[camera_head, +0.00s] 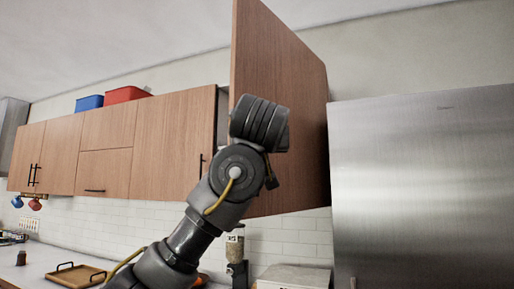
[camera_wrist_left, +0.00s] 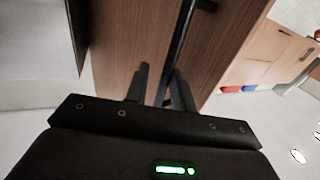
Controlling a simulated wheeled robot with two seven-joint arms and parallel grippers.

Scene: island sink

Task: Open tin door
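The wooden door (camera_head: 275,75) of the wall cabinet next to the fridge stands partly open, its free edge swung out toward me and a dark gap showing at its left. My left arm reaches up in front of it, and its wrist hides the gripper and the handle in the head view. In the left wrist view, my left gripper (camera_wrist_left: 160,85) has its fingers apart, one on each side of the door's black bar handle (camera_wrist_left: 183,40). Wood shows between the left finger and the bar. I cannot tell whether the right finger touches it. My right gripper is not in view.
A steel fridge (camera_head: 425,180) stands at the right. Closed wooden cabinets (camera_head: 172,145) run along the left, with a red bin (camera_head: 124,95) and a blue bin (camera_head: 89,103) on top. Below, the counter holds a wooden tray (camera_head: 78,275) and a bottle dispenser (camera_head: 236,250).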

